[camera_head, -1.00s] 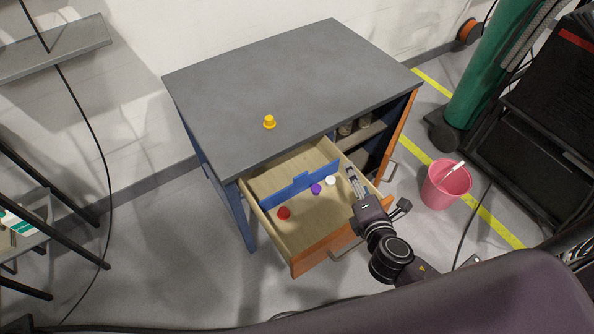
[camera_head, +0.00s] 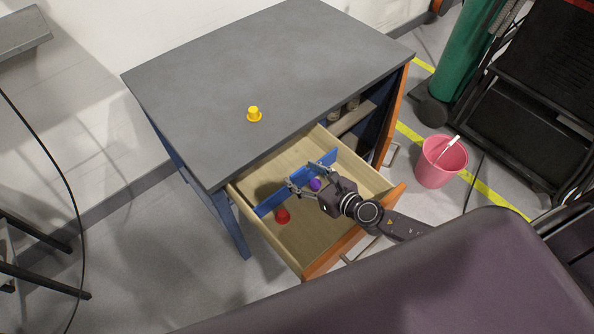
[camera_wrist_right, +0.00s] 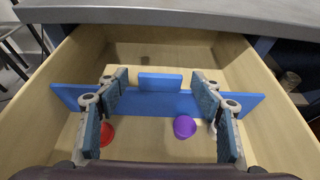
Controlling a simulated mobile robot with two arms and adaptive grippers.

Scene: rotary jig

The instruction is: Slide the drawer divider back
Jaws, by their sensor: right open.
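The blue drawer divider (camera_head: 268,203) stands across the open wooden drawer (camera_head: 304,252), with bare floor behind it and small items in front. In the right wrist view the divider (camera_wrist_right: 68,95) spans most of the drawer's width, with a raised tab (camera_wrist_right: 160,82) at its middle. My right gripper (camera_head: 306,177) is inside the drawer, open and empty. Its fingers are spread on either side of the tab, with their tips at or very near the divider's front face; I cannot tell whether they touch. My left gripper is not in view.
In front of the divider are a red item (camera_head: 282,216) and a purple item (camera_head: 316,184); a white one is mostly hidden by a finger. A yellow knob-like piece (camera_head: 254,114) stands on the grey cabinet top (camera_head: 230,70). A pink bucket (camera_head: 440,164) stands right.

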